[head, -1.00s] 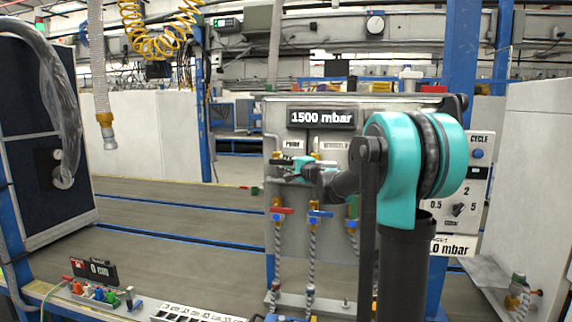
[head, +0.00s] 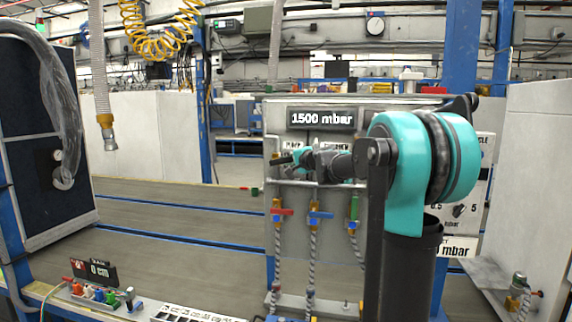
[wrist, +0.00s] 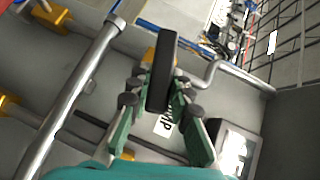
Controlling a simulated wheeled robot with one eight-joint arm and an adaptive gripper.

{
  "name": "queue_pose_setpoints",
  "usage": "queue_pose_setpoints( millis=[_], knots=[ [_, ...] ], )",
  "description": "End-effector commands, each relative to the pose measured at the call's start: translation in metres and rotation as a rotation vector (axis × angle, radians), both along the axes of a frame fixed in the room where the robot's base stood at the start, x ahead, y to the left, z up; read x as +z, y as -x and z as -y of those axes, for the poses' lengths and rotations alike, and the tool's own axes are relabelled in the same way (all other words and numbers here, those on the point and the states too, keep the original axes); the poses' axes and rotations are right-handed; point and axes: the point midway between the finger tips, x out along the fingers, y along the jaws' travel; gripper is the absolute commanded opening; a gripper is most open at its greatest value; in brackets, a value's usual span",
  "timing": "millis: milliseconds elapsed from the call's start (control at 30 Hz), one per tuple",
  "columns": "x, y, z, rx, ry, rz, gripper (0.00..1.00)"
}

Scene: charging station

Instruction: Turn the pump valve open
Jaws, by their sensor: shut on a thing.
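The pump valve's black handle (wrist: 164,62) stands between my gripper's teal fingers (wrist: 157,100) in the wrist view, and the gripper is shut on it. A brass fitting shows behind the handle, and a partly hidden label reading "MP" (wrist: 168,125) lies near the fingers. In the head view my gripper (head: 297,158) is at the upper left of the grey panel (head: 290,240), below the display reading 1500 mbar (head: 321,118). My arm hides part of the panel. The handle's exact angle is hard to tell.
Red (head: 281,212), blue (head: 315,216) and green (head: 354,210) valves with braided hoses sit below my gripper. A metal pipe (wrist: 65,105) runs close beside the fingers. A conveyor (head: 170,220) lies left of the panel, and a white wall (head: 530,180) stands at right.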

Motion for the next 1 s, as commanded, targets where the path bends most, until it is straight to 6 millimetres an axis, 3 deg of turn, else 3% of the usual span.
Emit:
queue_pose_setpoints(
  millis=[1000],
  knots=[
    [0.039,-0.011,-0.036,0.002,0.912,-0.293,0.00]
  ],
)
